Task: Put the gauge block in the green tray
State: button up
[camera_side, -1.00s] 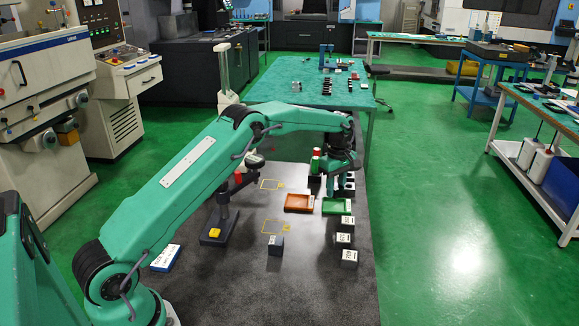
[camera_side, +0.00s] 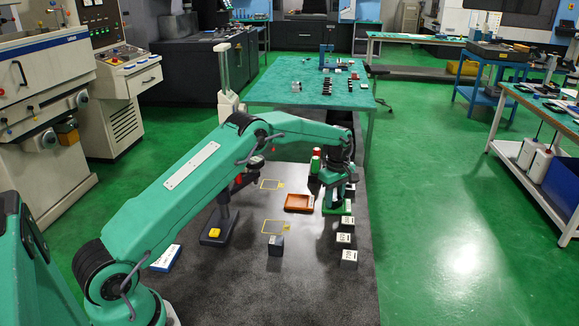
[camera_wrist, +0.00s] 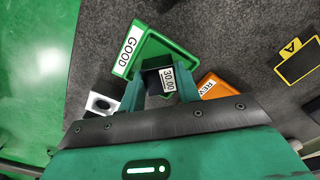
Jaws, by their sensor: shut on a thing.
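The gauge block (camera_wrist: 168,80) is a small dark block with a white "30.00" label. It sits between the fingers of my gripper (camera_wrist: 160,92), which is shut on it, in the wrist view. The green tray (camera_wrist: 165,48), with a white "GOOD" label, lies under and just beyond the block there. In the side view my gripper (camera_side: 335,195) is over the green tray (camera_side: 346,208) and hides most of it; the block cannot be made out there. Whether the block touches the tray floor I cannot tell.
An orange tray (camera_side: 299,202) lies just left of the green tray. Several dark blocks with white tops (camera_side: 345,239) stand in front of it at the right table edge. A dark stand with a yellow button (camera_side: 214,233) is at left.

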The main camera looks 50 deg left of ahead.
aim_at(335, 197)
jog(key=o, duration=0.9)
jog(key=shift+f, duration=0.15)
notch_tip(335, 197, up, 12)
jog(key=shift+r, duration=0.25)
jog(key=shift+r, duration=0.1)
dwell(0.4)
